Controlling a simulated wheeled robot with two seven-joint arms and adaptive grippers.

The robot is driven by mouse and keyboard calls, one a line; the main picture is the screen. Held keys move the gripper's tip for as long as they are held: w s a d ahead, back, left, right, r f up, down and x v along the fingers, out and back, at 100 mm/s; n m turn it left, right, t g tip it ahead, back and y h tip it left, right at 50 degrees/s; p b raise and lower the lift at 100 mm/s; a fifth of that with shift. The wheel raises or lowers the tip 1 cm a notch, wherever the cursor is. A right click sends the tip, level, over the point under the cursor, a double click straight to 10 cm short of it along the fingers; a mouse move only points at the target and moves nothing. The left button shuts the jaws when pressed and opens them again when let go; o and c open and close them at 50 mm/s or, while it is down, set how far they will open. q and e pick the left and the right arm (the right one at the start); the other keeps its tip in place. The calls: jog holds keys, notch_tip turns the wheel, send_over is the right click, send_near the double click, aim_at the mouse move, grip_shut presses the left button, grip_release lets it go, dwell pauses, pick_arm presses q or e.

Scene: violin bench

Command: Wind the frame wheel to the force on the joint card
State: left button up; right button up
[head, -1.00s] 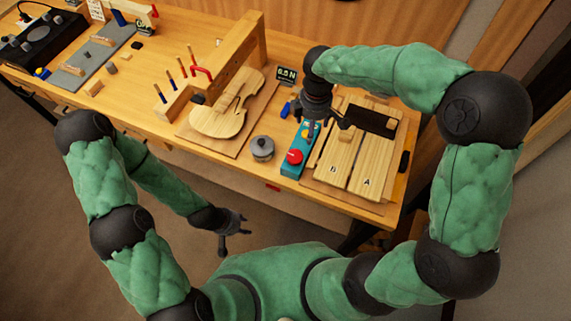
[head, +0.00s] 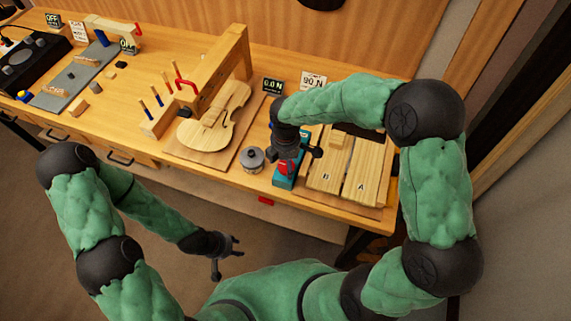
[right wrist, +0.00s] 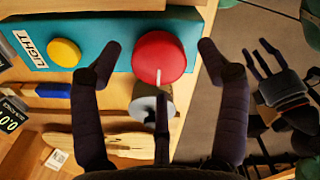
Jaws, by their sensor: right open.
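A teal box (head: 281,181) carries a red wheel (right wrist: 160,58) with a white line and a yellow button (right wrist: 64,52) beside the word LIGHT. My right gripper (head: 288,163) is over the box. In the right wrist view its fingers (right wrist: 159,50) are apart, one on each side of the red wheel; I cannot tell whether they touch it. The joint card (head: 313,82) reads 90 N. A small black display (head: 273,86) beside it reads 0.0 N. My left gripper (head: 226,256) hangs open and empty in front of the bench.
A grey lidded pot (head: 252,159) stands just left of the teal box. Boards marked B (head: 327,172) and A (head: 362,181) lie to its right. The floor before the bench is clear.

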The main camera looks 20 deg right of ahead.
jog(key=shift+f, duration=0.5)
jog(key=c, duration=1.1)
jog(key=shift+m, duration=0.4)
jog(key=shift+c, duration=0.2)
